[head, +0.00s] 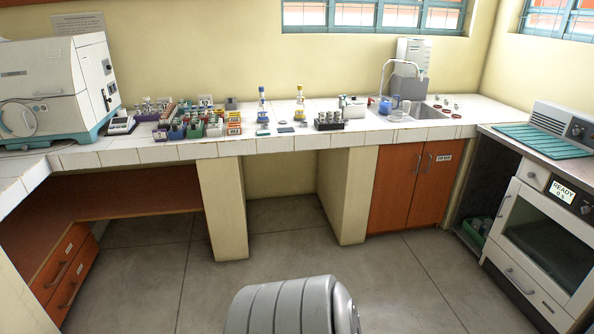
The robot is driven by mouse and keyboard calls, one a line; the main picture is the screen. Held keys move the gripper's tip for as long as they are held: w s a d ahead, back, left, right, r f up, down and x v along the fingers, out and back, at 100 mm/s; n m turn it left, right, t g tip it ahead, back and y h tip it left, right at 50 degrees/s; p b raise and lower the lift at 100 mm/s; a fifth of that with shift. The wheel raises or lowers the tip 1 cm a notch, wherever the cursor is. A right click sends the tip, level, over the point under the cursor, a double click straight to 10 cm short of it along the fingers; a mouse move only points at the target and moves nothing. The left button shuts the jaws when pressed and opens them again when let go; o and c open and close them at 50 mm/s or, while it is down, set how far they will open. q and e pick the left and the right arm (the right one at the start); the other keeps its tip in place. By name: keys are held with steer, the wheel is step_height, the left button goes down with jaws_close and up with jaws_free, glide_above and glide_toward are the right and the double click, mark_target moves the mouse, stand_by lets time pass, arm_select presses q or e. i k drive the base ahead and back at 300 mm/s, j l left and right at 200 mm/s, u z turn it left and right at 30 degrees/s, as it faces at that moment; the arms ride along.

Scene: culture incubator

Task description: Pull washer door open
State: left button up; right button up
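The washer (493,244) stands at the right edge, a white unit with a control strip and a small display (562,190) reading READY. Its door (508,247) is white with a dark window (548,240) and looks shut. The right part of the washer is cut off by the picture edge. Neither of my grippers is in view.
A drawer with a handle (519,281) lies below the washer door. A counter with a sink (420,112) and several small lab items runs along the back wall. Orange cabinet doors (400,185) stand left of the washer. The grey floor (405,275) before it is clear.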

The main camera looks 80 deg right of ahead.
mark_target(577, 306)
steer(key=z, duration=4.25)
steer(key=i+z, duration=0.15)
steer(key=i+j, duration=0.05)
